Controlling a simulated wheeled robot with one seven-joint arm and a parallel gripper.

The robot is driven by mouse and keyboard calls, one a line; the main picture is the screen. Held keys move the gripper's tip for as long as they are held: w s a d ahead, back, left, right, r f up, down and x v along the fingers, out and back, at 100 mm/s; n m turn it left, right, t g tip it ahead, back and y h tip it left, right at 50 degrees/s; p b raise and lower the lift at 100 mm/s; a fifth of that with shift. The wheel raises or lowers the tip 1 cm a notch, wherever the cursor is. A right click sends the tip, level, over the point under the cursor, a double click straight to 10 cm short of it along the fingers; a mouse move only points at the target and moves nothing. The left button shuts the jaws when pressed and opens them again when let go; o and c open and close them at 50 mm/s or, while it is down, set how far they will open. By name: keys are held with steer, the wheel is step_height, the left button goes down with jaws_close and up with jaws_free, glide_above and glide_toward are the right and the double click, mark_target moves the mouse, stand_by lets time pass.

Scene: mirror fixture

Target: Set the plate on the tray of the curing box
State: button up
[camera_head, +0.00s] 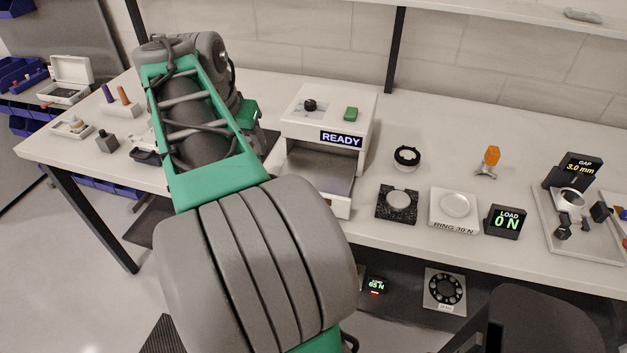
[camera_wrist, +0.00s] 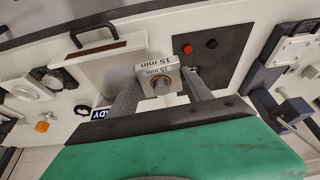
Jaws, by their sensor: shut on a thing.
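In the wrist view my gripper (camera_wrist: 160,82) is shut on a small pale plate (camera_wrist: 142,72) labelled "15 min", with a round metal piece on it. The head view hides my gripper and the plate behind my arm. The curing box (camera_head: 311,108), white with a lit READY display, stands on the bench right of my arm. Its grey tray (camera_head: 322,180) shows at the open front. In the wrist view the tray (camera_wrist: 98,72) has a dark handle, and the held plate overlaps its right edge in the picture. I cannot tell the height between them.
A dark panel (camera_wrist: 215,52) with red and black knobs lies beside the tray in the wrist view. Right of the box are a black ring (camera_head: 406,157), a black block (camera_head: 384,205), a ring stand (camera_head: 441,218) and a load display (camera_head: 505,222).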

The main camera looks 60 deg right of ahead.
steer(key=shift+s+d+m, duration=0.3)
steer(key=shift+s+d, duration=0.3)
steer(key=shift+s, duration=0.05)
steer(key=s+d+f, duration=0.4)
steer(key=s+f, duration=0.1)
steer(key=s+d+f+p, duration=0.1)
steer(key=s+d+f, duration=0.4)
steer(key=shift+s+d, duration=0.1)
steer(key=shift+s, duration=0.05)
step_height(320, 180, down, 3)
steer(key=shift+r, duration=0.2)
steer(key=shift+f, duration=0.1)
steer(key=shift+f, duration=0.2)
steer(key=o, duration=1.5)
